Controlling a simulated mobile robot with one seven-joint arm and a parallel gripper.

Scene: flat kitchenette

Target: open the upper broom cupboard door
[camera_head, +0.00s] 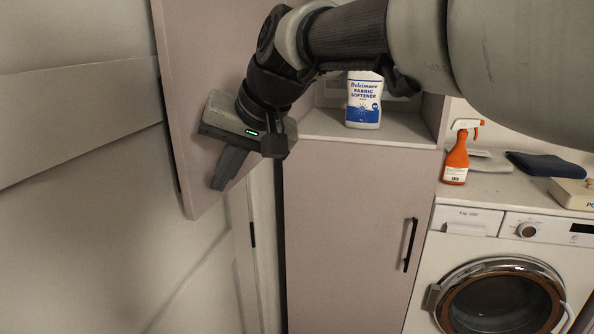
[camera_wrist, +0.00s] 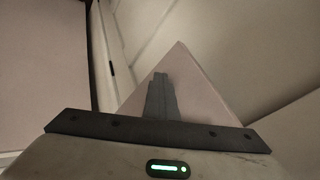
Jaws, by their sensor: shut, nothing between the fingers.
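The upper broom cupboard door (camera_head: 198,55) is a pinkish panel that stands wide open, swung out to the left. Its lower corner shows behind the fingers in the wrist view (camera_wrist: 203,92). The upper compartment (camera_head: 318,125) is open to view, and its upper part is hidden by my arm. My gripper (camera_head: 220,184) is shut and empty, in front of the inner face of the door near its lower edge. The shut fingers also show in the wrist view (camera_wrist: 160,78). I cannot tell whether they touch the panel. The upper door's handle is not visible.
A fabric softener bottle (camera_head: 363,101) stands on the compartment floor. The lower door (camera_head: 345,230) is shut, with a black handle (camera_head: 411,245). Right of it is a washing machine (camera_head: 505,285) with an orange spray bottle (camera_head: 456,160) on top. A wall (camera_head: 80,220) is close on the left.

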